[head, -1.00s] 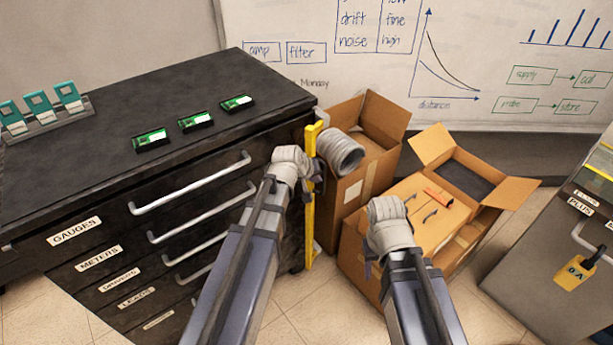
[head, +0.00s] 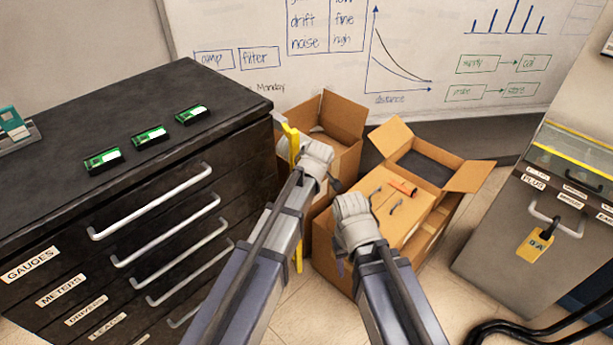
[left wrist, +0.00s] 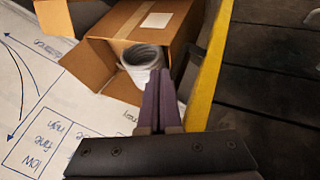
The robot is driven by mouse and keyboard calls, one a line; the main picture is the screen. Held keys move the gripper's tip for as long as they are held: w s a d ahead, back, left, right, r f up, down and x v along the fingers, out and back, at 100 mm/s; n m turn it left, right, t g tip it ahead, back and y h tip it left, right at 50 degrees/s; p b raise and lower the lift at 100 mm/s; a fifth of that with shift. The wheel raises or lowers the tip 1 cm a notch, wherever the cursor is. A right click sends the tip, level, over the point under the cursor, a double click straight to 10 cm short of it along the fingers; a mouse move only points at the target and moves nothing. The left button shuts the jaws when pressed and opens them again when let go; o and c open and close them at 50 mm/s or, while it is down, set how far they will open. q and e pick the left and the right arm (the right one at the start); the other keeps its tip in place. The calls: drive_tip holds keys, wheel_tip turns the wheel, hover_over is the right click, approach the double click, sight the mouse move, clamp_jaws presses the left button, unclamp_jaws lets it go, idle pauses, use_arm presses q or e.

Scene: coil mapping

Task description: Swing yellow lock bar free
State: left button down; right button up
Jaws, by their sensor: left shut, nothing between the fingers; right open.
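The yellow lock bar (head: 292,143) stands upright along the front right edge of the black drawer cabinet (head: 140,110). My left forearm and wrist cover its middle in the head view. In the left wrist view the bar (left wrist: 212,70) runs just to the right of my left gripper (left wrist: 160,85), whose narrow fingers are shut and empty. I cannot tell whether they touch the bar. In the head view my left gripper's fingers are mostly hidden behind the wrist. My right gripper (head: 352,218) is open and empty in front of the cardboard box; its fingers are largely hidden too.
An open cardboard box (head: 345,118) stands behind the bar, and a second box (head: 442,172) is to its right. A grey ribbed round thing (left wrist: 143,62) shows by a box. Several green boards lie on the cabinet top. A grey cabinet with a yellow tag (head: 535,245) is right.

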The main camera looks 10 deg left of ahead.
use_arm(q)
drive_tip(key=w+n+y, duration=0.1)
drive_tip(key=w+d+n+y, duration=0.1)
drive_tip(key=w+n, duration=0.1)
drive_tip(key=w+n+g+y, duration=0.1)
drive_tip(key=w+n, duration=0.1)
drive_tip(key=shift+w+d, duration=0.25)
drive_tip(key=shift+d, duration=0.05)
drive_tip(key=shift+r, duration=0.15)
use_arm(e)
drive_tip(key=shift+r, duration=0.15)
idle(0.9)
